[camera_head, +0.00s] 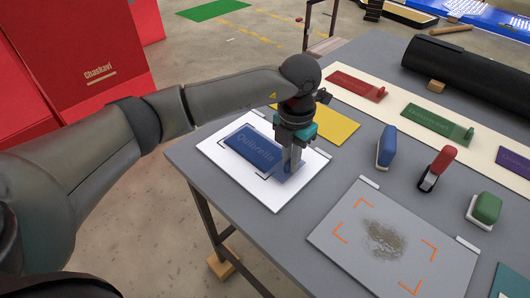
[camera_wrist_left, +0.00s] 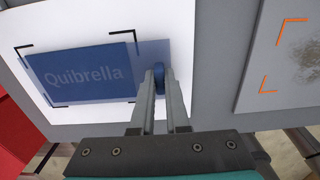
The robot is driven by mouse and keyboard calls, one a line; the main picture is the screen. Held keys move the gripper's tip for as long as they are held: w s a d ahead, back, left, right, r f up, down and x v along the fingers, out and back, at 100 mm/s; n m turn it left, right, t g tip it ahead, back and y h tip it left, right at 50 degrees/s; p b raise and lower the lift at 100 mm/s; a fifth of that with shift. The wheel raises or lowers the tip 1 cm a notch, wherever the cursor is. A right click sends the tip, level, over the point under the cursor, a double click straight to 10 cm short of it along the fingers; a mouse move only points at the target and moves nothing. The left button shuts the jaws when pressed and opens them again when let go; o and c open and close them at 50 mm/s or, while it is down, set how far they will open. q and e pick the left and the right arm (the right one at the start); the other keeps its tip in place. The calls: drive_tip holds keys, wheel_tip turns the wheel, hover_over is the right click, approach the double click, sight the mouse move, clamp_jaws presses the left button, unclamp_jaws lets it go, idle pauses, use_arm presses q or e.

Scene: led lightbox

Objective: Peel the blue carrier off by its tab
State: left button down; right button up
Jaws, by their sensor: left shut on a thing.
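The blue carrier (camera_head: 255,148) reads "Quibrella" and lies on a white board (camera_head: 219,158) at the table's left side. It also shows in the left wrist view (camera_wrist_left: 85,88), inside black corner marks. A paler, see-through strip runs along its right edge. My left gripper (camera_head: 290,168) points down at the carrier's right end. In the left wrist view its fingers (camera_wrist_left: 159,85) are shut on the blue tab (camera_wrist_left: 159,72), which is partly hidden between them. The carrier looks flat on the board. My right gripper is not in view.
A grey panel (camera_head: 335,248) with orange corner marks and a dark smudge lies right of the white board. Blue (camera_head: 387,147), red (camera_head: 436,168) and green (camera_head: 484,210) handled tools stand behind it. A yellow sheet (camera_head: 335,124) and a black roll (camera_head: 465,70) lie farther back.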

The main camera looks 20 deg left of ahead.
use_arm(q)
drive_tip(key=shift+r, duration=0.25)
wheel_tip(320, 180, up, 13)
drive_tip(key=a+p, duration=0.2)
drive_tip(key=p, duration=0.7)
drive_tip(key=shift+w, duration=0.35)
idle(0.3)
drive_tip(key=shift+d, duration=0.1)
idle(0.4)
